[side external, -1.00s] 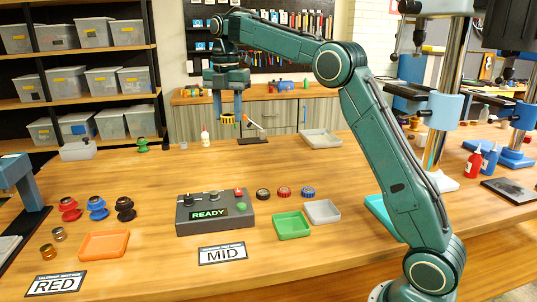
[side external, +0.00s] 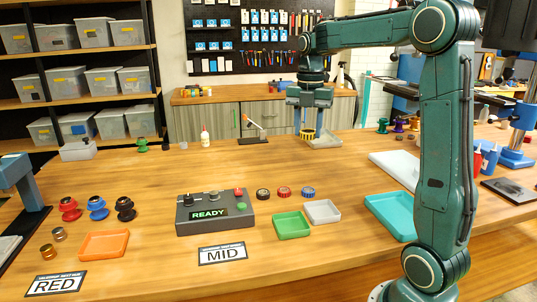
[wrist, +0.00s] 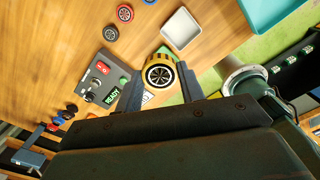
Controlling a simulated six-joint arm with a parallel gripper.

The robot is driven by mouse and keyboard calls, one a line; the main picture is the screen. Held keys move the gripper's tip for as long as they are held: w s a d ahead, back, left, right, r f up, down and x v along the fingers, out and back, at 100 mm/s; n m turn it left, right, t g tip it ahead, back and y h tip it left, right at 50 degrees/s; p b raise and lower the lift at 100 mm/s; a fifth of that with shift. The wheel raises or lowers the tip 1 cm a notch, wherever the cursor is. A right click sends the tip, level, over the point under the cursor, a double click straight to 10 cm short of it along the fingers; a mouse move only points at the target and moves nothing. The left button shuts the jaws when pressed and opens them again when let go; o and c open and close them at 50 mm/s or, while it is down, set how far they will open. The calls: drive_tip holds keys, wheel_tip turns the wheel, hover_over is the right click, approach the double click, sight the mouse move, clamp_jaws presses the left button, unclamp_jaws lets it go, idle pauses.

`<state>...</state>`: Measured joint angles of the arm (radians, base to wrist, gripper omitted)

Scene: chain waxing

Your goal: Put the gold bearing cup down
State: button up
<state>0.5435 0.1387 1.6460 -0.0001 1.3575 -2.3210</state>
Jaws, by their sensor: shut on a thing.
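My gripper (side external: 309,122) hangs pointing down over the back middle of the table and is shut on the gold bearing cup (side external: 308,134). In the wrist view the cup (wrist: 158,73) sits between the two dark fingers, with its dark, spoked round face toward the camera.
A control box (side external: 215,211) reading READY stands mid-table, with several small wheels (side external: 284,192) to its right. Green (side external: 291,226), light grey (side external: 322,211), teal (side external: 391,214) and orange (side external: 104,245) trays lie nearer the front. A white bottle (side external: 205,138) stands at the back. Open wood lies between.

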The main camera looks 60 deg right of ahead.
drive_tip(key=s+f, duration=0.2)
drive_tip(key=s, duration=0.3)
drive_tip(key=shift+s+d, duration=0.15)
drive_tip(key=shift+s, duration=0.2)
drive_tip(key=shift+f, duration=0.1)
hover_over(321, 214)
wheel_tip(321, 214, down, 16)
drive_tip(key=shift+r, duration=0.15)
drive_tip(key=shift+f, duration=2.1)
drive_tip(key=shift+f, duration=0.1)
drive_tip(key=o, duration=0.7)
